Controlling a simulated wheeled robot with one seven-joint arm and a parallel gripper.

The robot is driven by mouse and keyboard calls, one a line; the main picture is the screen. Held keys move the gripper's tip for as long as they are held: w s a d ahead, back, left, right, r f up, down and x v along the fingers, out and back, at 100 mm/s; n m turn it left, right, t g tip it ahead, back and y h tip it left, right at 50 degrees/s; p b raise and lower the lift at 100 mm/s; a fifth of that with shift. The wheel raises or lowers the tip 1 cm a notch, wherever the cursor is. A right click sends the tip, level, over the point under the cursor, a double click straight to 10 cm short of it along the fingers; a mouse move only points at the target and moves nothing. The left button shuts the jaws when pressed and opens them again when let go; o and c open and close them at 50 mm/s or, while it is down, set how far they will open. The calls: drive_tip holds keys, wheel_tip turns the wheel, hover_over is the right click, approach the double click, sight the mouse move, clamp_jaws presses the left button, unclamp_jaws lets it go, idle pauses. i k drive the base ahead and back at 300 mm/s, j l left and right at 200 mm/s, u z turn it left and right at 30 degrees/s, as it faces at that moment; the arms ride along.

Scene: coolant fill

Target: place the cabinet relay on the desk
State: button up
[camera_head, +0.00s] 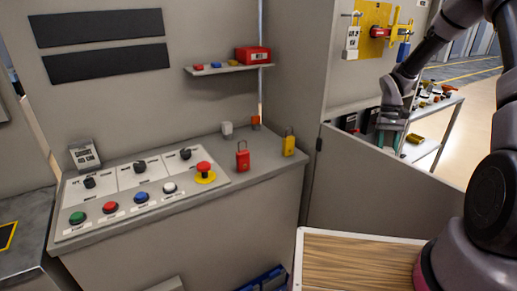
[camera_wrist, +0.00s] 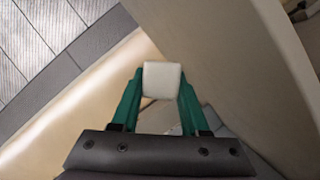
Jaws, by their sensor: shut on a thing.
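A pale, off-white block, which I take to be the cabinet relay (camera_wrist: 162,78), sits between the green fingertips of my gripper (camera_wrist: 161,90). My gripper is shut on it. In the head view, my gripper (camera_head: 390,135) is at the right, by the upper edge of a grey slanted panel. The relay cannot be made out there. The desk (camera_head: 233,187) is the grey console to the left, well apart from my gripper.
The desk carries a control panel with several knobs and buttons, a red padlock (camera_head: 242,157), a yellow padlock (camera_head: 289,143) and a small white block (camera_head: 227,129). A shelf (camera_head: 230,69) hangs above. The grey panel (camera_head: 385,180) stands between gripper and desk.

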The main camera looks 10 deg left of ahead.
sight(264, 151)
drive_tip(key=k+z, duration=0.3)
drive_tip(key=z, duration=0.15)
drive_tip(key=k+z, duration=0.4)
drive_tip(key=k+l+z, duration=0.15)
drive_tip(key=k, duration=0.2)
drive_tip(key=i+j+u, duration=0.15)
drive_tip(key=i+l+z, duration=0.1)
drive_tip(key=i, duration=0.15)
